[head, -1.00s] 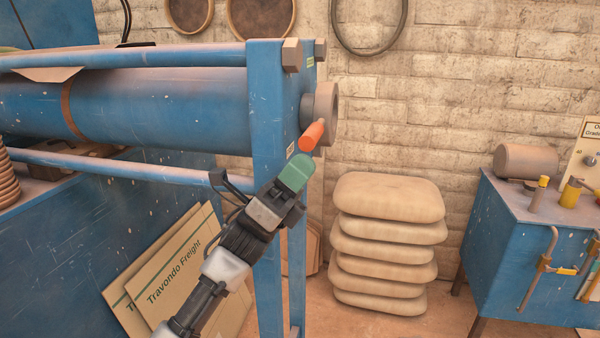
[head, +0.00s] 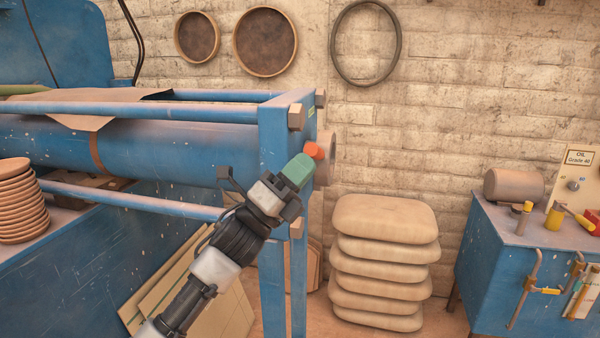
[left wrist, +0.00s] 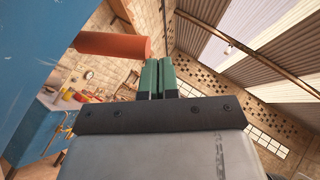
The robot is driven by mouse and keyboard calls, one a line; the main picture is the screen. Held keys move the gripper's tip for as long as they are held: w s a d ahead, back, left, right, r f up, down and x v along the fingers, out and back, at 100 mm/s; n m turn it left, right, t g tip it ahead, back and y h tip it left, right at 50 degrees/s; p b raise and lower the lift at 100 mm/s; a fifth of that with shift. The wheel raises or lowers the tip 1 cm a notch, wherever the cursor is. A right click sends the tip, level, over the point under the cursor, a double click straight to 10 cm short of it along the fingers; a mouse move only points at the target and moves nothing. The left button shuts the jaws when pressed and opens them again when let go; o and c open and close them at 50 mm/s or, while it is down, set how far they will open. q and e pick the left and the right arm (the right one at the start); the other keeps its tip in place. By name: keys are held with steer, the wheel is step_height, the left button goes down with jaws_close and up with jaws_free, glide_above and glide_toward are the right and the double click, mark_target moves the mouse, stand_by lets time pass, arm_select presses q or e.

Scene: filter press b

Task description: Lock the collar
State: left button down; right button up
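The grey collar (head: 330,168) is at the right end of the blue press, partly hidden behind the frame plate. An orange handle (head: 316,151) sticks out from its upper part, strongly foreshortened. In the left wrist view the handle (left wrist: 105,45) is a thick orange bar left of the fingertips. My left gripper (head: 298,170) has green fingertips just below and left of the handle. Its fingers (left wrist: 158,73) are side by side with only a thin gap, with nothing between them. I cannot tell whether they touch the handle. My right gripper is not in view.
The blue end frame (head: 275,150) and a lower rail (head: 130,200) are close beside my left arm. A stack of sacks (head: 385,240) stands right of the press. A blue bench (head: 510,260) is farther right. The space above the sacks is clear.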

mark_target(306, 145)
arm_select(q)
steer(key=w+r+n, duration=0.1)
steer(key=w+r+t+y+p, duration=0.1)
steer(key=shift+d+r+n+y, duration=0.1)
steer(key=shift+r+n+y, duration=0.2)
steer(key=shift+r+n, duration=0.1)
steer(key=shift+w+r+p, duration=0.15)
steer(key=shift+p, duration=0.15)
steer(key=shift+d+r, duration=0.1)
steer(key=shift+r, duration=0.1)
steer(key=shift+w+r, duration=0.1)
steer(key=shift+r, duration=0.1)
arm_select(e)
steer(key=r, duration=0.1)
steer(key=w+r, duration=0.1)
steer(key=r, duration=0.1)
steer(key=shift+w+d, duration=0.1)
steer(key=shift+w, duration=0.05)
